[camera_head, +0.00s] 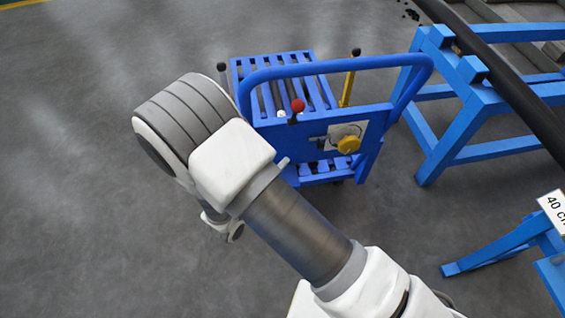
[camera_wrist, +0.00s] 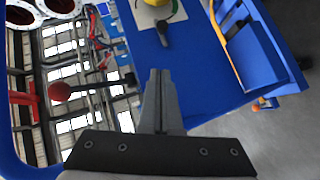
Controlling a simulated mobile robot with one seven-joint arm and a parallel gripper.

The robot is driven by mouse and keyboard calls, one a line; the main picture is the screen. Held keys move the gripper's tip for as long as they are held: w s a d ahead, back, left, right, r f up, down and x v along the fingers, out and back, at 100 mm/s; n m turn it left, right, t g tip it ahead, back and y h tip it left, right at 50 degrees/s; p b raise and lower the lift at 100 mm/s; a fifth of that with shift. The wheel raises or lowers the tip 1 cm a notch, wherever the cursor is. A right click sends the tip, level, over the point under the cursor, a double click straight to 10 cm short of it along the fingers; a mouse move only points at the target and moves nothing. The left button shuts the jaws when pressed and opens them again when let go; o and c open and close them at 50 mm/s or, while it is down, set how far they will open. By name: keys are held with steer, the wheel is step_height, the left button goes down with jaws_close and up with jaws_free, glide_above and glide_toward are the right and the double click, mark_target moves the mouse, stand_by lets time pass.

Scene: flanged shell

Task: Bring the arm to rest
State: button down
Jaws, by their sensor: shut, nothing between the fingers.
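My arm (camera_head: 300,235) reaches up and to the left in the head view, bent at a rounded grey and white joint. My gripper (camera_wrist: 160,75) shows in the wrist view with its two grey fingers together and nothing between them. Its fingertips lie in front of the blue panel (camera_wrist: 208,78) of a cart in that picture; the gap to it is hard to judge. In the head view I cannot make out the fingers; a small part of my arm's end (camera_head: 235,232) shows below the joint.
A blue cart (camera_head: 330,125) with a red-knobbed lever (camera_head: 297,105) and a yellow knob (camera_head: 348,144) stands just beyond my arm. A blue stand (camera_head: 470,110) with a dark pipe (camera_head: 525,105) is at right. Grey floor (camera_head: 75,180) at left is clear.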

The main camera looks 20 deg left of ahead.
steer(key=w+d+r+m+g+h, duration=0.4)
steer(key=d+r+m+g+h, duration=0.15)
steer(key=d+r, duration=0.8)
steer(key=s+d+r+m+g+y, duration=0.1)
steer(key=s+d+r+m+g, duration=0.2)
steer(key=d, duration=0.4)
steer(key=s+d+r+m+g, duration=0.2)
steer(key=d+r+g, duration=0.1)
steer(key=d+r, duration=0.25)
steer(key=s+d+r+m+t+y, duration=0.25)
steer(key=s+d+r+y, duration=0.35)
steer(key=s+r, duration=0.4)
step_height(320, 180, up, 15)
steer(key=a+y+p, duration=0.1)
steer(key=p, duration=1.3)
steer(key=shift+s+a+n+p, duration=0.15)
steer(key=shift+s+n+p, duration=0.15)
steer(key=shift+p, duration=0.1)
steer(key=shift+y, duration=0.25)
